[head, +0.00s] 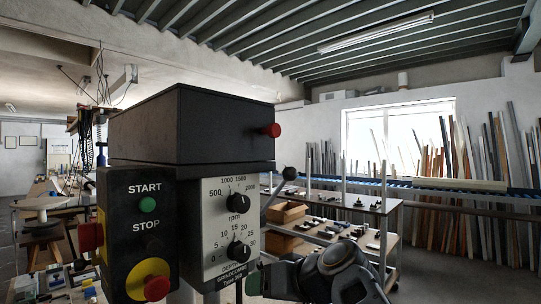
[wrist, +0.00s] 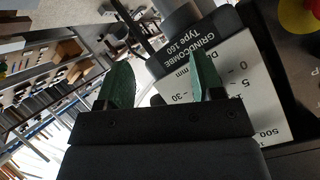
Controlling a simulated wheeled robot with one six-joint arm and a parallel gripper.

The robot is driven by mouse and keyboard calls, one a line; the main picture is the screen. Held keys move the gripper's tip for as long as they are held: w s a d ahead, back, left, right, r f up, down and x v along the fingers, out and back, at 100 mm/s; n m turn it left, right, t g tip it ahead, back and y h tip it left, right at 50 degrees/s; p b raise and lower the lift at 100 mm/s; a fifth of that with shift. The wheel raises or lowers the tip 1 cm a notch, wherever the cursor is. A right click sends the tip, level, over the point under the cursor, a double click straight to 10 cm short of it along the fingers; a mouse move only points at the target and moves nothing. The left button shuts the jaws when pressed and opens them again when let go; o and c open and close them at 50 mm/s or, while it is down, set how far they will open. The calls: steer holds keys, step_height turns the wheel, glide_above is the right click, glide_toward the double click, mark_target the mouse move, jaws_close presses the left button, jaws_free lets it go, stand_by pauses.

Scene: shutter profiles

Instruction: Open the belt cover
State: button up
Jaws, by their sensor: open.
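The belt cover (head: 180,125) is a dark box-shaped lid on top of a drill-press-like machine in the head view. It sits level and down on the machine's head, with a red knob (head: 271,130) on its right side. My gripper (head: 256,284) is low at the machine's lower right, below the knob and beside the dial panel. In the wrist view my gripper (wrist: 158,80) has two green fingers spread apart with nothing held between them. The white dial panel (wrist: 235,85) lies beyond the fingers, upside down. The cover is not seen in the wrist view.
The control box (head: 142,235) with START, STOP and a red-and-yellow button stands at the front left. A black ball-ended lever (head: 289,174) sticks out right of the panel. A shelf trolley (head: 345,205) and leaning profiles (head: 485,165) stand behind, to the right. Air right of the knob looks clear.

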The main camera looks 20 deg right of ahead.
steer(key=d+r+n+t+y, duration=0.1)
steer(key=d+r+t, duration=0.4)
steer(key=r, duration=0.7)
steer(key=n+t+y+b, duration=0.1)
steer(key=n+t+y, duration=0.1)
steer(key=n+t, duration=0.2)
glide_toward(277, 133)
steer(key=shift+n, duration=0.3)
steer(key=p+x, duration=0.6)
steer(key=x, duration=0.3)
steer(key=shift+w+a+r, duration=0.1)
steer(key=shift+w+r, duration=0.15)
steer(key=shift+w+a+r+t+p, duration=0.15)
steer(key=shift+w+a+t+p, duration=0.15)
steer(key=shift+w, duration=0.3)
steer(key=shift+c, duration=0.2)
jaws_close()
